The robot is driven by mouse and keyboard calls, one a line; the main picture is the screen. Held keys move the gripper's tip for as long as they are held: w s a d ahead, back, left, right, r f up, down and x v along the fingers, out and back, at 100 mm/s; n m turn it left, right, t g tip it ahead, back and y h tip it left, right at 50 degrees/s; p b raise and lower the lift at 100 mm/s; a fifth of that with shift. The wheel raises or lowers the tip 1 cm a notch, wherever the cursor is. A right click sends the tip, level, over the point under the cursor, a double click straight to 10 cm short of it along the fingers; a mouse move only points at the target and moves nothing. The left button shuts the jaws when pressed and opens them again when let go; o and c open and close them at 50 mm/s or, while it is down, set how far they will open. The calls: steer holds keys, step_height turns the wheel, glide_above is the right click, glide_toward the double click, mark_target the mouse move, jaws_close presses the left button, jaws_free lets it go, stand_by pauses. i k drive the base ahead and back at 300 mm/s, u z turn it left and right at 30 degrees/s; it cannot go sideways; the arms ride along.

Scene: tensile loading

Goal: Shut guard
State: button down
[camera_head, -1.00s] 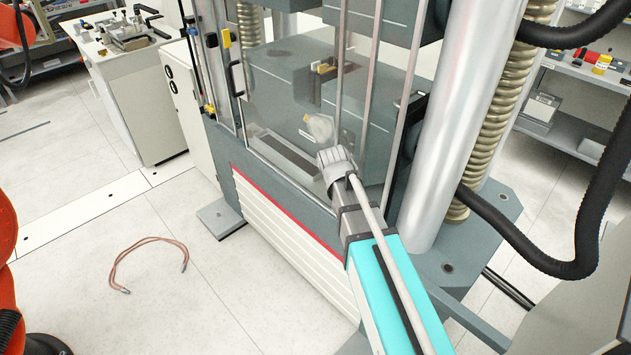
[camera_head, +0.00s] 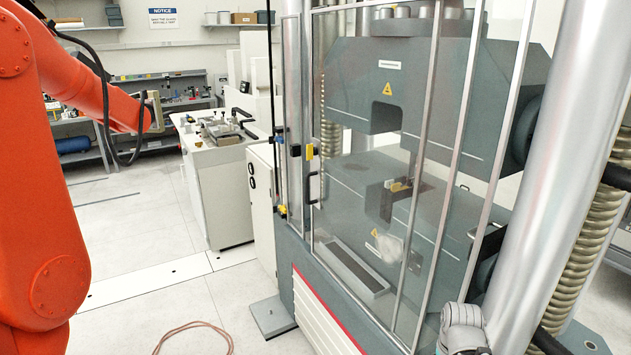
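The guard (camera_head: 340,115) is a tall clear panel in thin metal framing at the front of the grey testing machine. A dark upright handle (camera_head: 313,187) is near its left edge, with a yellow latch piece (camera_head: 309,151) above. I cannot tell whether the guard is fully shut. The grey crossheads and lower grip block show through it.
A grey jointed head (camera_head: 462,325) stands in front of the guard at the lower right. Thick silver columns (camera_head: 555,150) flank the machine. A white cabinet bench (camera_head: 222,190) is behind left.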

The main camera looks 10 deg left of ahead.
mark_target(393, 247)
steer(key=u, duration=0.05)
steer(key=k, duration=1)
steer(key=u, duration=1.1)
steer(key=i, duration=1.65)
steer(key=z, duration=0.05)
